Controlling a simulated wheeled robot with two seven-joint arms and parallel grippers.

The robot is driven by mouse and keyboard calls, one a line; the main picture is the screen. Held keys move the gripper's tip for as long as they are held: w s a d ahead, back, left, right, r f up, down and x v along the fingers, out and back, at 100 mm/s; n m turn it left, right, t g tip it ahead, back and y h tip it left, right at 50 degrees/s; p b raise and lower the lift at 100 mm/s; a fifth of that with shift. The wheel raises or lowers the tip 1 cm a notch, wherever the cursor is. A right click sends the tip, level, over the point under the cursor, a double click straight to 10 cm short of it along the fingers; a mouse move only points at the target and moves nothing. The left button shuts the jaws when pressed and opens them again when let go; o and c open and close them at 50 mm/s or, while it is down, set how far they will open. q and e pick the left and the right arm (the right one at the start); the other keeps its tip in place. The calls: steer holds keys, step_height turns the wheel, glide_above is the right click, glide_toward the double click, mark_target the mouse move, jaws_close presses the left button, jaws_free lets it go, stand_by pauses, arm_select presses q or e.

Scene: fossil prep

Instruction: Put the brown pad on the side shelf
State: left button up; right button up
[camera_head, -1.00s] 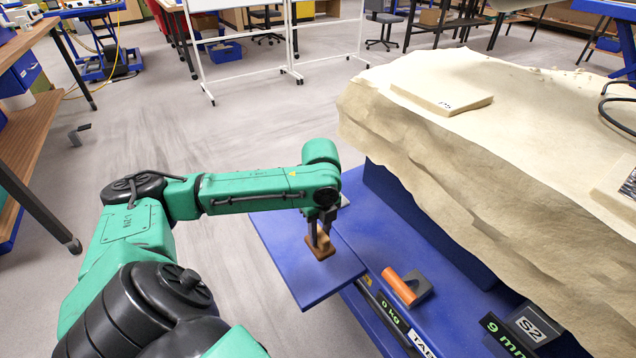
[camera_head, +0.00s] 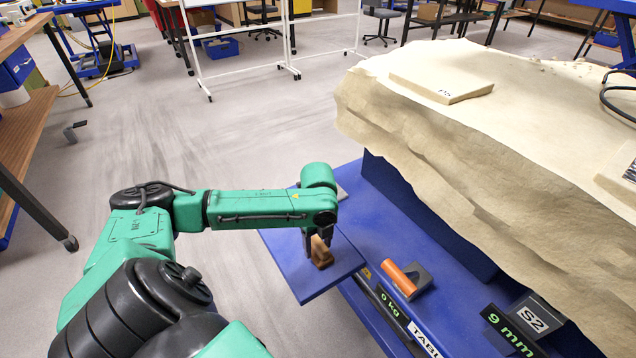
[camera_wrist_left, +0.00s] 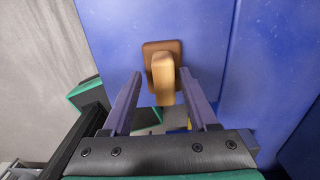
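The brown pad (camera_head: 321,262) has a pale wooden handle and appears to rest on the blue side shelf (camera_head: 300,285), near its right edge. In the left wrist view the pad (camera_wrist_left: 163,46) lies against the blue shelf surface (camera_wrist_left: 110,30), its handle (camera_wrist_left: 164,80) pointing toward the gripper. My left gripper (camera_head: 318,238) is just above the pad. In the left wrist view its fingers (camera_wrist_left: 161,78) stand apart on both sides of the handle, with visible gaps. My right gripper is not in view.
An orange-handled tool (camera_head: 402,280) lies on the blue table (camera_head: 385,235) right of the shelf. A large pale rock block (camera_head: 470,170) rises behind, with a flat slab (camera_head: 440,85) on top. Label blocks (camera_head: 535,318) stand at the front right. Open floor lies left.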

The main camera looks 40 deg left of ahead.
mark_target(318, 243)
arm_select(q)
steer(key=shift+r, duration=0.1)
step_height(318, 243, up, 12)
steer(key=p, duration=0.2)
steer(key=shift+p, duration=0.3)
